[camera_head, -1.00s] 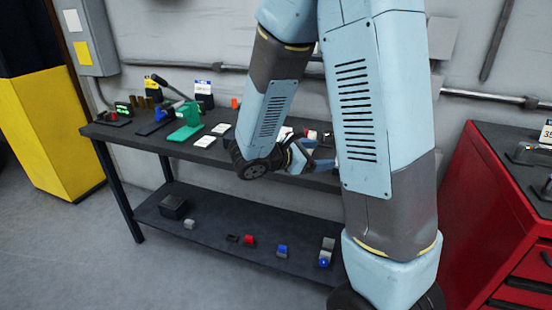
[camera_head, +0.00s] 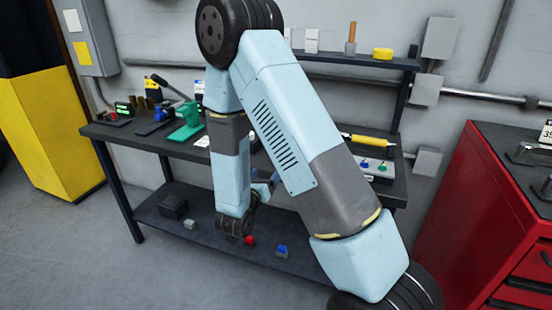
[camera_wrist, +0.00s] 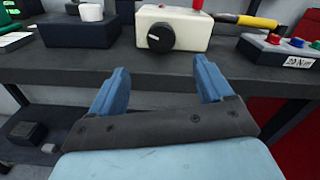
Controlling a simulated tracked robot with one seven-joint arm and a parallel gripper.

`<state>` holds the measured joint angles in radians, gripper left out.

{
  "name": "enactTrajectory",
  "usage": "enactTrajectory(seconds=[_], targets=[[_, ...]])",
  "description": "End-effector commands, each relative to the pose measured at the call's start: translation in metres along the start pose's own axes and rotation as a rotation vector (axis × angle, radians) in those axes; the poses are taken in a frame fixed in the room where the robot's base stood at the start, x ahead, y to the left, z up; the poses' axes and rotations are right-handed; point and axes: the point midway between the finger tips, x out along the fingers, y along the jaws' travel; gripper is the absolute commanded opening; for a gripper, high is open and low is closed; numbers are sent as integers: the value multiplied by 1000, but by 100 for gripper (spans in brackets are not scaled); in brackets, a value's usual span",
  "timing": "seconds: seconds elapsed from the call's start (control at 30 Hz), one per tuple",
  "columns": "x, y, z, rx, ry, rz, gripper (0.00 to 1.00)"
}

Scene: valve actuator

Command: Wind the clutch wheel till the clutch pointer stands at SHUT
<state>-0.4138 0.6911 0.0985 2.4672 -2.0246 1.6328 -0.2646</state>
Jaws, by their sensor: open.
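A cream box (camera_wrist: 150,12) stands on the bench in the wrist view, with a black round knob (camera_wrist: 161,37) on its front. The knob carries a short white mark, and a red part shows on the box top. I cannot tell whether this knob is the clutch wheel, and no pointer or SHUT lettering is readable. My gripper (camera_wrist: 163,72) is open and empty, its two blue fingers apart below and in front of the box, touching nothing. In the head view my gripper (camera_head: 264,185) shows small, partly behind my arm, at the bench front.
The workbench (camera_wrist: 60,62) has a lower shelf with small blocks. A dark box (camera_wrist: 75,30) stands left of the cream box. A yellow-handled tool (camera_wrist: 257,22) and a button box (camera_wrist: 280,48) stand right. A red cabinet (camera_head: 490,200) flanks the bench.

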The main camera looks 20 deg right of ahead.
Motion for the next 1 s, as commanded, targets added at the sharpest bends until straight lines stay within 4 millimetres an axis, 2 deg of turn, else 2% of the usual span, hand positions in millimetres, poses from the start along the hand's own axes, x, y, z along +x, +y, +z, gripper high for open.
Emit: enactTrajectory(seconds=[0.4, 0.6, 0.8, 1.0], targets=[[74, -1, 1, 3, 0, -4, 80], [102, -1, 1, 4, 0, -4, 80], [116, 0, 1, 2, 0, -2, 80], [118, 0, 1, 2, 0, -1, 80]])
